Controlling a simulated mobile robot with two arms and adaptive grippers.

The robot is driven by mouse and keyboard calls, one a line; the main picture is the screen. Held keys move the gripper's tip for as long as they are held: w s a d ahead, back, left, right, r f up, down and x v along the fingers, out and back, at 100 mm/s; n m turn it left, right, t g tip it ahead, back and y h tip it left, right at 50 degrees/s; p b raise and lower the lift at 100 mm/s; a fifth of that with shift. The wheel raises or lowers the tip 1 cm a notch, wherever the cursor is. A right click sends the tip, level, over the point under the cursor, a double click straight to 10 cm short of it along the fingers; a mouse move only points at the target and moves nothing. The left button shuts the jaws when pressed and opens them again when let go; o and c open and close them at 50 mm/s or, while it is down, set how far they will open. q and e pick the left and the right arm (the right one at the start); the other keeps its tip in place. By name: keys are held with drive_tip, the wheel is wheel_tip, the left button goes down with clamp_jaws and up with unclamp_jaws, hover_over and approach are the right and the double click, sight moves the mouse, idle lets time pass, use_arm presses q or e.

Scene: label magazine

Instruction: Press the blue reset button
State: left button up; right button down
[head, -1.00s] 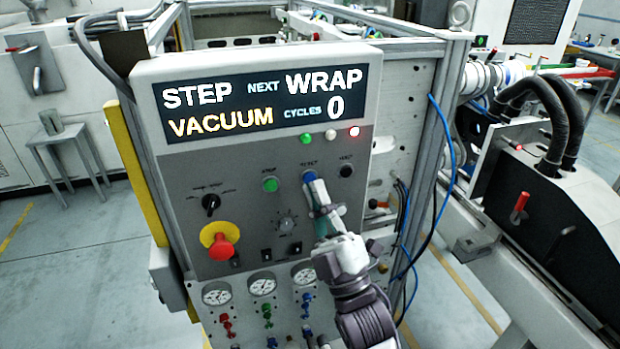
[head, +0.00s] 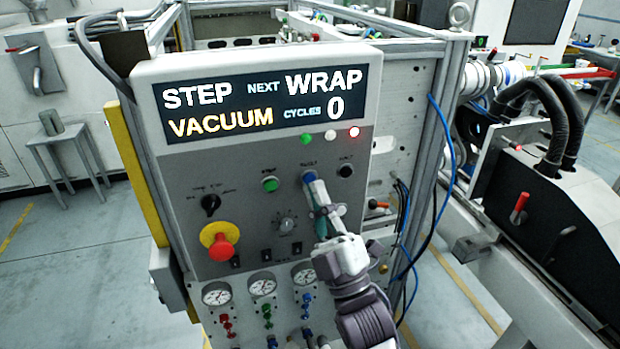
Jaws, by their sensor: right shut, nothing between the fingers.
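The blue reset button (head: 309,177) is on the grey control panel (head: 190,262), between a green button (head: 270,184) and a black button (head: 346,171). Only its upper part shows above my fingertips. My right gripper (head: 315,187) is shut and empty, with its tips at the lower edge of the button. Whether they touch it or stop just short I cannot tell. The display (head: 262,103) above reads STEP VACUUM, NEXT WRAP, CYCLES 0. My left gripper is out of view.
A red emergency knob on a yellow base (head: 221,246) and a black selector (head: 210,204) are at the panel's left. A dial (head: 286,225) sits close to my gripper's left. Gauges (head: 262,284) and coloured valves are below. A red lamp (head: 354,132) is lit.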

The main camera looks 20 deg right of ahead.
idle(0.3)
drive_tip(key=shift+w, duration=0.45)
drive_tip(key=shift+w, duration=0.35)
idle(0.6)
drive_tip(key=shift+s, duration=0.8)
drive_tip(key=shift+s, duration=0.1)
drive_tip(key=shift+s+d, duration=0.1)
drive_tip(key=shift+s, duration=2.3)
